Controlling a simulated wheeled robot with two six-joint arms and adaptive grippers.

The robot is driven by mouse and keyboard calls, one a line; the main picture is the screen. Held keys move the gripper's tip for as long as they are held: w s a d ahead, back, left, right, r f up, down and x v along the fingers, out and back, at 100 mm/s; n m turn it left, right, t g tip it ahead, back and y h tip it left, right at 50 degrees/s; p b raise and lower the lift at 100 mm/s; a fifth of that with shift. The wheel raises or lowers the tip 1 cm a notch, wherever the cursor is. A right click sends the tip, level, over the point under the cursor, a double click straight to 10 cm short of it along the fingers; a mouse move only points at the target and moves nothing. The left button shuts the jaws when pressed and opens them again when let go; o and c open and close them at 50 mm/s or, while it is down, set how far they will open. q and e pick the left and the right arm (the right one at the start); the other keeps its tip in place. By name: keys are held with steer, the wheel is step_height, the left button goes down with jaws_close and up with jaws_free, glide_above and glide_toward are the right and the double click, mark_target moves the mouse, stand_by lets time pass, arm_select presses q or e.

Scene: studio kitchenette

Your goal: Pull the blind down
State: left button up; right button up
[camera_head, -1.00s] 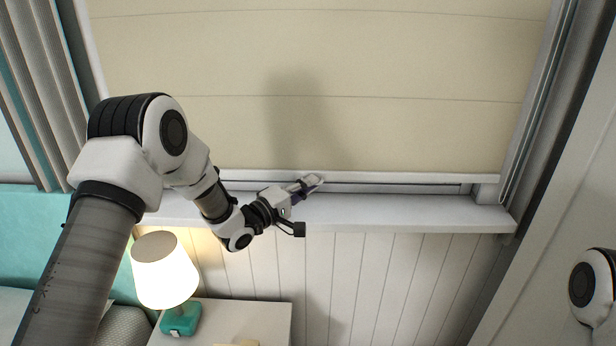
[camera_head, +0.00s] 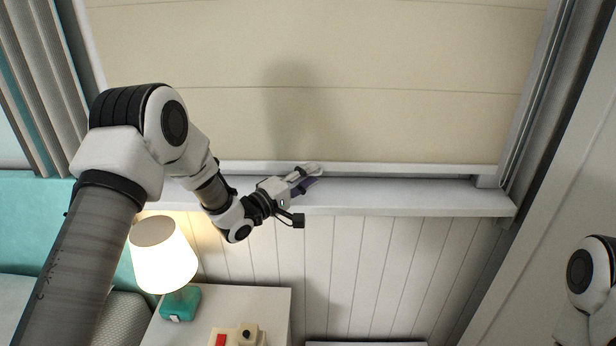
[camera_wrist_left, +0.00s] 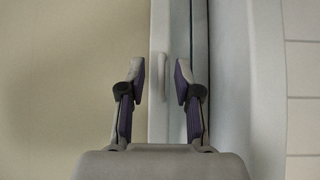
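The cream blind (camera_head: 400,120) covers nearly all of the window, and its pale bottom rail (camera_head: 420,168) hangs just above the white sill (camera_head: 420,200). My left gripper (camera_head: 308,178) is at this rail, a little left of the picture's middle. In the left wrist view, its two fingers (camera_wrist_left: 163,82) are apart, one on each side of a small pale tab (camera_wrist_left: 158,75) on the rail. A gap shows beside the right finger; contact at the left finger cannot be told. My right gripper is out of view; only part of that arm shows at the right edge.
A lit lamp (camera_head: 162,258) stands on the white bedside table (camera_head: 270,305) below the sill, with a small cream and red object (camera_head: 236,336) near it. Grey curtains (camera_head: 40,90) hang at left. A pale wall panel (camera_head: 570,170) is at right.

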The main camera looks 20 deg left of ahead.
arm_select(q)
steer(key=v, duration=1.2)
steer(key=shift+w+d, duration=0.1)
